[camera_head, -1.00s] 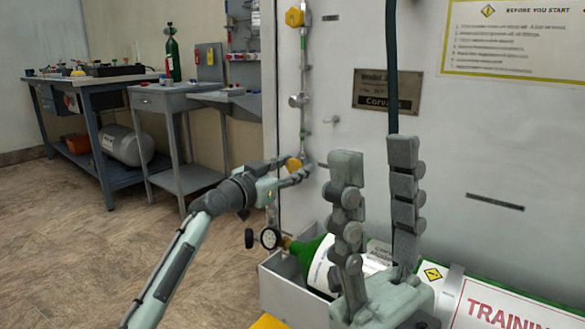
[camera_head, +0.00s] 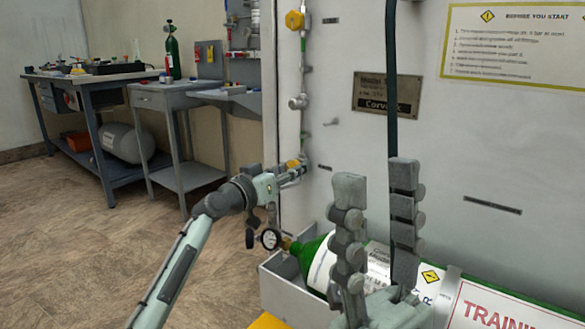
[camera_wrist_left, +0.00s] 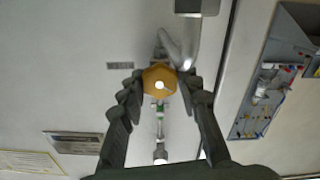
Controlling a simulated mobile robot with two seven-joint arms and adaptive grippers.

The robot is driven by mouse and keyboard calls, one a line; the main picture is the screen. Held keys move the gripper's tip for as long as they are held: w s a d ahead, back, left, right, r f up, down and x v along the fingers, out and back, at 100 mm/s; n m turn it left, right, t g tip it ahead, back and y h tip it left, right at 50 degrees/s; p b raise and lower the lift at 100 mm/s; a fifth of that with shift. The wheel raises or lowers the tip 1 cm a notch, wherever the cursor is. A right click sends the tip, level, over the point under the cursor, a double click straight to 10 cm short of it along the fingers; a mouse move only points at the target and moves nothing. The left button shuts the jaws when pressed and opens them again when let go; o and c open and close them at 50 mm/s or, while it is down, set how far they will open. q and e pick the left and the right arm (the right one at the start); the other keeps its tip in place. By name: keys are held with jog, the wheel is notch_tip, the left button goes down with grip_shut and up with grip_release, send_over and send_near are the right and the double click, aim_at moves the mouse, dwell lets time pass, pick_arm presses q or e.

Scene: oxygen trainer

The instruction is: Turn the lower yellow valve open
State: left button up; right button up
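The lower yellow valve (camera_head: 292,164) sits low on the vertical pipe at the left edge of the white panel. In the left wrist view its yellow knob (camera_wrist_left: 159,80) lies between my left fingertips, one on each side. My left gripper (camera_head: 294,174) is at the valve and partly covers it in the head view. Its fingers look spread around the knob, and I cannot tell whether they touch it. My right gripper (camera_head: 375,180) is open and empty, pointing up in front of the panel. An upper yellow valve (camera_head: 294,20) is higher on the same pipe.
A green-necked cylinder (camera_head: 312,258) with a gauge (camera_head: 270,238) lies in a grey tray (camera_head: 287,296) below the valve. A dark hose (camera_head: 392,90) hangs near my right gripper. A grey side table (camera_head: 160,99) and a workbench (camera_head: 92,80) stand at the left, with open floor in front.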

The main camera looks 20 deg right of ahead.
pick_arm(q)
jog(key=o, duration=0.5)
jog(key=v, duration=1.2)
